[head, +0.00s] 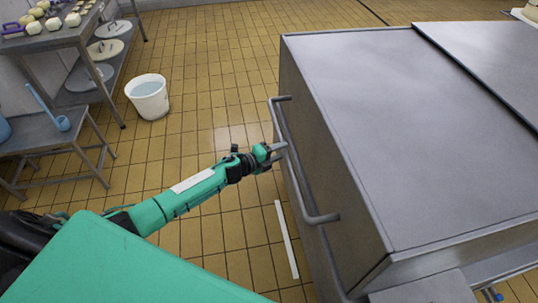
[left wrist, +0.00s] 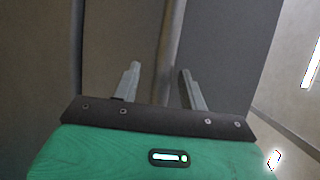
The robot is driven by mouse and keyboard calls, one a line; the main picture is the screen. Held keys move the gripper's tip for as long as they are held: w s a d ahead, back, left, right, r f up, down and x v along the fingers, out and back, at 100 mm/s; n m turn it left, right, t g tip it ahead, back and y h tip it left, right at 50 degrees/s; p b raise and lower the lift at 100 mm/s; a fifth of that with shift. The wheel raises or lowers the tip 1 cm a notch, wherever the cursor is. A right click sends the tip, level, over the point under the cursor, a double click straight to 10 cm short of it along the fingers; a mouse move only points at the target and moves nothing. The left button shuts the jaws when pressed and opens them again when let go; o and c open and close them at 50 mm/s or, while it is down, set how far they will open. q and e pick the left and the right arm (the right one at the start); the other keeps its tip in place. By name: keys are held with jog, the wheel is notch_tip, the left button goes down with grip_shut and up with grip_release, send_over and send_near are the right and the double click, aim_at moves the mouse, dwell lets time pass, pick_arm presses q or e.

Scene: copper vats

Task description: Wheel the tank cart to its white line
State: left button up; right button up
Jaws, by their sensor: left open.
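The tank cart (head: 430,120) is a large grey metal box with a flat lid, filling the right of the head view. Its grey bar handle (head: 298,165) runs along the side facing left. A white line (head: 286,240) lies on the tiled floor close to the cart's left side. My left gripper (head: 277,150) is at the upper part of the handle. In the left wrist view its two fingers (left wrist: 160,85) are apart, with the handle bar (left wrist: 170,50) showing between them. Whether they touch the bar I cannot tell. My right gripper is not in view.
A white bucket of water (head: 148,97) stands on the floor at the upper left. A shelf table (head: 60,38) with cheeses and lids and a low metal bench (head: 45,135) stand along the left.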

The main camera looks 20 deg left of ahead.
pick_arm(q)
jog(key=b+v, duration=0.1)
jog(key=v, duration=1.2)
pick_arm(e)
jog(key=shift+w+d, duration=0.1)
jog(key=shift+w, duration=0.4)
pick_arm(q)
jog(key=shift+a, duration=0.1)
jog(key=shift+c, duration=0.2)
